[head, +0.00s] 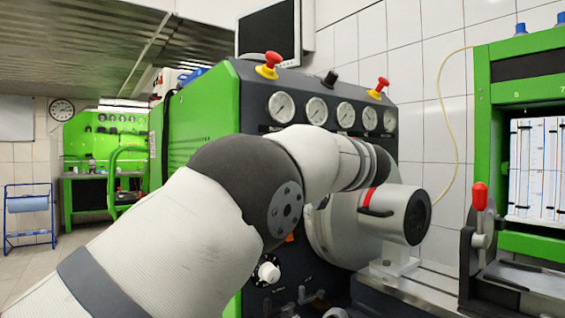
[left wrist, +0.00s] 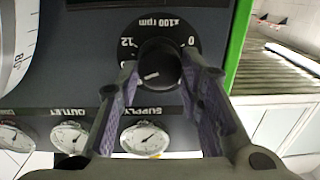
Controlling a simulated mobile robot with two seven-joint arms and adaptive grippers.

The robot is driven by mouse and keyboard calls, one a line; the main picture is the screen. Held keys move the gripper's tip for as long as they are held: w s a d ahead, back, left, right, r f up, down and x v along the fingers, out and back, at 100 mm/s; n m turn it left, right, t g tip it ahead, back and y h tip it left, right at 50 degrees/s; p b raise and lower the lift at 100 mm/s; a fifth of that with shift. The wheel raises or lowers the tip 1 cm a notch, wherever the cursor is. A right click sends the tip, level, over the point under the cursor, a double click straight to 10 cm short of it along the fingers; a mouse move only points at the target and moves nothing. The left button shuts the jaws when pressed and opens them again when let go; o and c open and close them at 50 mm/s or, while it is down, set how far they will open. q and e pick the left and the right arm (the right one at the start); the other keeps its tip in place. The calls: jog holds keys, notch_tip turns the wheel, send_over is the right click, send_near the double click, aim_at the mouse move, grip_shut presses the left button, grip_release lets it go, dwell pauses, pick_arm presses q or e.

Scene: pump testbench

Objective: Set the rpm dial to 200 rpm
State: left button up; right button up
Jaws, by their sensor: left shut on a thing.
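The rpm dial shows in the left wrist view as a black knob (left wrist: 158,64) on a round black scale (left wrist: 165,32) marked "x100 rpm", upside down in the picture. The figures 12 and 0 show on either side of the knob. A short white line is on the knob's face; which figure it points to is unclear. My left gripper (left wrist: 160,72) is shut on the knob, one purple-lined finger on each side. In the head view my left arm crosses in front of the green and dark bench (head: 205,122), and its gripper is hidden. My right gripper is not in view.
Gauges (left wrist: 145,138) marked "SUPPLY" and "OUTLET" are close to the gripper. In the head view, a grey cylindrical unit (head: 408,212) and a red-tipped lever (head: 480,197) stand at the right. A separate white knob (head: 268,271) is on the bench front.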

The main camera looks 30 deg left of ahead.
pick_arm(q)
jog(key=shift+s+f+n+t+p, duration=0.1)
jog(key=shift+n+t+p, duration=0.2)
jog(key=shift+n, duration=6.95)
jog(key=shift+s+f+n+t+p, duration=0.1)
jog(key=shift+n+t+p, duration=0.15)
jog(key=shift+n, duration=7)
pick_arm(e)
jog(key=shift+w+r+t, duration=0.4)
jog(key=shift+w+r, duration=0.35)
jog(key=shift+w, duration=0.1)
pick_arm(q)
jog(key=shift+n, duration=0.3)
jog(key=o, duration=1.2)
jog(key=shift+w, duration=0.1)
jog(key=shift+c, duration=0.2)
